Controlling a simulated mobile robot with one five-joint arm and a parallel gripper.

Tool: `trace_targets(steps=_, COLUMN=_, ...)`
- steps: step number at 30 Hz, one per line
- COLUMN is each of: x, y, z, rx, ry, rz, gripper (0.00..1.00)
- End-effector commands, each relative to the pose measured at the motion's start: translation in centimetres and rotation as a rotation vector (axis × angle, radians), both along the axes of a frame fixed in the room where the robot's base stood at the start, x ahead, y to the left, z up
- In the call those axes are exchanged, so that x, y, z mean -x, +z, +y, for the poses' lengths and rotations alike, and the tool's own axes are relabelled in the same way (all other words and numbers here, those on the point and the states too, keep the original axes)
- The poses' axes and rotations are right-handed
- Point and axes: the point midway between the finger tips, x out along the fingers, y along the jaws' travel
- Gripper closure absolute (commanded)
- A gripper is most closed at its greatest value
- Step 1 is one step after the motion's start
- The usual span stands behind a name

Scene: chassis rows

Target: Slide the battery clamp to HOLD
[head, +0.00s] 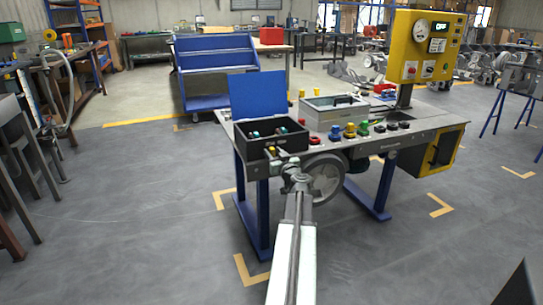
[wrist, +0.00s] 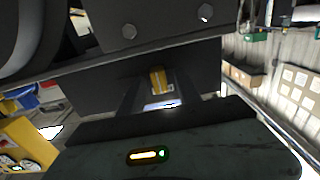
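A black open-topped box (head: 262,147) with a raised blue lid (head: 258,95) stands at the left end of the bench in the head view. Small coloured parts show inside it. I cannot tell for sure which part is the battery clamp. A small yellow piece (wrist: 157,80) shows in the wrist view, between dark finger-like shapes; it may be the clamp's handle. My gripper (head: 278,158) is at the front of the black box in the head view, small and partly merged with it. Whether its fingers touch or hold the yellow piece is not clear.
The grey bench (head: 415,133) also carries a grey case (head: 335,112), several coloured knobs and a yellow control panel (head: 428,47) on a post. A grey wheel (head: 325,178) hangs at its front edge. A blue cart (head: 216,70) stands behind. The floor in front is clear.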

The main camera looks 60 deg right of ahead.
Motion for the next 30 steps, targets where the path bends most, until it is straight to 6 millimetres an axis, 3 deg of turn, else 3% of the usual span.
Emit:
trace_targets(steps=5, x=0.02, y=-0.01, z=0.07, rx=0.0, ry=0.0, rz=0.0, gripper=0.63)
trace_targets(steps=9, x=0.01, y=-0.01, z=0.08, rx=0.0, ry=0.001, rz=0.0, gripper=1.0)
trace_targets(steps=30, x=-0.07, y=-0.02, z=0.2, rx=0.0, ry=0.003, rz=0.0, gripper=1.0)
